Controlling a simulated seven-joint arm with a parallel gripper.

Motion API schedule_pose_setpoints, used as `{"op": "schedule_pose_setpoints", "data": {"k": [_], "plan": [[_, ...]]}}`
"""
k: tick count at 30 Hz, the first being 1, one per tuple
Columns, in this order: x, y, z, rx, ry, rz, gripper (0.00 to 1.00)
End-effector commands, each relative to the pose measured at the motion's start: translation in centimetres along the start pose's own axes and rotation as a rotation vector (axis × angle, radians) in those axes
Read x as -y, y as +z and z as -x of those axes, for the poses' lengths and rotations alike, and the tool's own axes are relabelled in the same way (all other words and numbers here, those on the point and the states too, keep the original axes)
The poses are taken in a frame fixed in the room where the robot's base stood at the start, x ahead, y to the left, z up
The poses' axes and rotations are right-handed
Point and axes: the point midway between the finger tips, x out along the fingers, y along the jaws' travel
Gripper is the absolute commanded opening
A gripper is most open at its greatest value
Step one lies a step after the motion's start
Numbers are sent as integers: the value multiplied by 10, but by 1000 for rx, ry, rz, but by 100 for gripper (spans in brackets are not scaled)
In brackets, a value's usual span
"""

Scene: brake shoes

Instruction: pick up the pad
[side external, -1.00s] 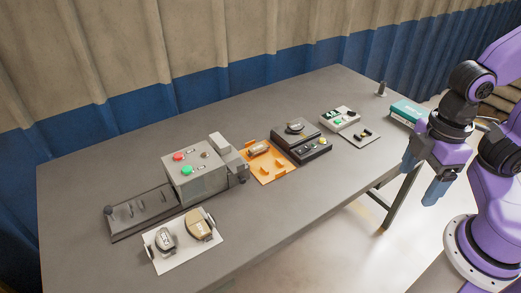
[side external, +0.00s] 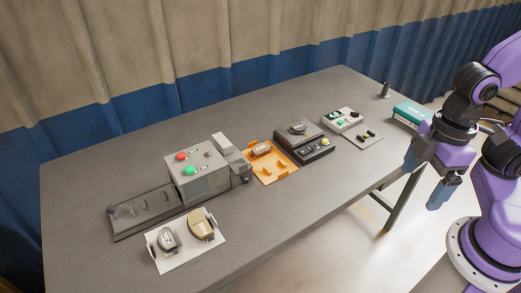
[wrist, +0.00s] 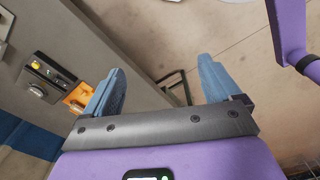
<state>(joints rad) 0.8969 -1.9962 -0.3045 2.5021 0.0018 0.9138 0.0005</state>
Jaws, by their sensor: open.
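My gripper (side external: 425,178) is open and empty at the right, beyond the table's front edge. Several pad-like pieces lie on the table, and I cannot tell which is the task's pad. A grey pad (side external: 167,239) and a tan pad (side external: 201,225) lie on a white plate at the front left. A tan piece (side external: 262,149) sits in the orange fixture (side external: 275,177). A dark piece (side external: 298,128) lies on a black-based device.
A grey box with red and green buttons (side external: 197,176) stands mid-table beside a dark rail (side external: 142,212). A small light device (side external: 343,120), a flat plate (side external: 370,143) and a teal box (side external: 411,113) are at the right. The table's front strip is clear.

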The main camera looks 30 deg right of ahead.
Motion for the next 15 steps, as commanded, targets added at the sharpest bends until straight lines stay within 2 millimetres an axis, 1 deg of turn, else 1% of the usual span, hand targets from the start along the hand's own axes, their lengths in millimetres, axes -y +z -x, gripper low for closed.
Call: {"op": "schedule_pose_setpoints", "data": {"k": [10, 13, 15], "plan": [[-1, -2, 0, -2, 2, 11, 98], [-8, -14, 0, -10, 10, 68, 98], [-17, -27, 0, -19, 22, 144, 98]]}}
